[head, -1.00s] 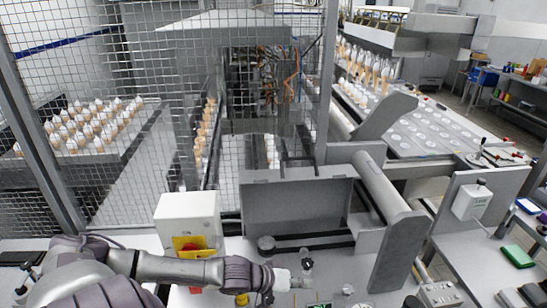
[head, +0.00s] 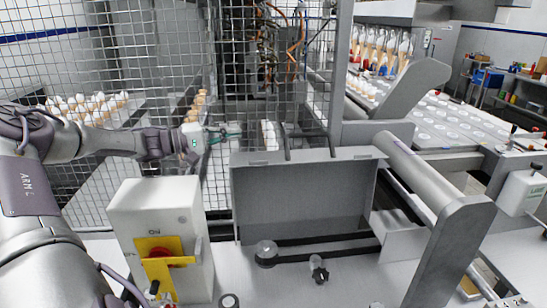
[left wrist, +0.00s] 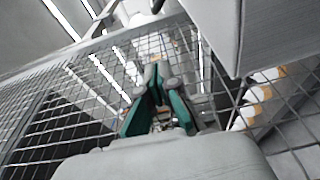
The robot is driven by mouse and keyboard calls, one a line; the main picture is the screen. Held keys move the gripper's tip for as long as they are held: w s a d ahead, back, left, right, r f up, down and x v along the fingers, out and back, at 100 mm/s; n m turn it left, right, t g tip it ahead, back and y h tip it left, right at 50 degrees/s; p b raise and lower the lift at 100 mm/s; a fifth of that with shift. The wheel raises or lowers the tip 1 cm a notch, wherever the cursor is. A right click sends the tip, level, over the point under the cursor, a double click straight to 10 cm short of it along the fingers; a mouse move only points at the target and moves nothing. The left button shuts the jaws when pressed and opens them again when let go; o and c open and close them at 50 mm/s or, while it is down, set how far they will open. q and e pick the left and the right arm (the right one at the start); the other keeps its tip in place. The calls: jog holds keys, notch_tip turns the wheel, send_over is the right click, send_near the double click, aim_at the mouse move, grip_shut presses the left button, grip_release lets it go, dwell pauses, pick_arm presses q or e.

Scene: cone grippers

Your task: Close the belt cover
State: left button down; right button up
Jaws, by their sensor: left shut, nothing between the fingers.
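The belt cover (head: 300,200) is a wide grey panel with a raised rim, standing upright in front of the mesh fence in the head view. My right gripper is out of view.
A white switch box (head: 150,225) with a yellow and red switch stands below my left arm. A grey roller (head: 420,170) and its slanted bracket flank the cover's right side. The mesh fence (head: 100,150) is behind my arm. Small knobs (head: 318,270) stand on the bench.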

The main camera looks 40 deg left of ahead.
aim_at(266, 131)
pick_arm(q)
jog(key=shift+w+a+f+b, duration=0.25)
jog(key=shift+a+f+b, duration=0.05)
jog(key=shift+f, duration=0.35)
jog(key=shift+w+d+r, duration=0.2)
jog(key=shift+w+d, duration=0.1)
jog(key=shift+d, duration=0.1)
jog(key=x, duration=0.6)
jog(key=shift+w+f, duration=0.2)
jog(key=shift+f, duration=0.05)
jog(key=shift+w+d+r+b, duration=0.1)
jog(key=shift+w+d+b, duration=0.15)
jog(key=shift+w+b, duration=0.3)
jog(key=shift+w+d, duration=0.25)
jog(key=shift+w, duration=0.35)
jog(key=d, duration=0.1)
jog(key=p, duration=0.1)
jog(key=d, duration=0.1)
jog(key=shift+s+d+r+p, duration=0.2)
jog(key=shift+d+r+p, duration=0.05)
jog(key=shift+d+p, duration=0.05)
jog(key=shift+s+d, duration=0.15)
jog(key=shift+d, duration=0.45)
jog(key=shift+d+f, duration=0.1)
jog(key=shift+f, duration=0.05)
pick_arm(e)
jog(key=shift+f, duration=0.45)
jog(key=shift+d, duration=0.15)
